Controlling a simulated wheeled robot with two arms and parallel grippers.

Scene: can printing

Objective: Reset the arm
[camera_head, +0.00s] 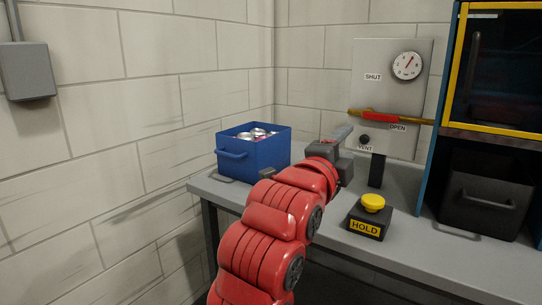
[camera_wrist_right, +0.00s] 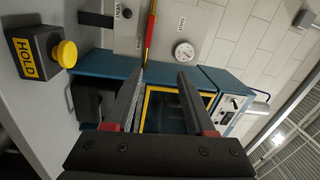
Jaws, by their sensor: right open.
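My red right arm (camera_head: 265,235) reaches up from the bottom middle of the head view over the grey table. Its gripper (camera_head: 343,135) is above the table, between the blue bin and the wall panel. In the right wrist view the two dark fingers of the right gripper (camera_wrist_right: 162,76) stand apart with nothing between them, so it is open and empty. My left gripper is in neither view.
A blue bin (camera_head: 253,157) holding several cans stands left of the gripper. A HOLD button box (camera_head: 367,222) with a yellow cap sits at the right. Behind are a gauge panel (camera_head: 385,75) with a red-and-yellow lever (camera_head: 380,117) and a yellow-framed cabinet (camera_head: 454,60). A dark handled bin (camera_head: 485,205) stands below the cabinet.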

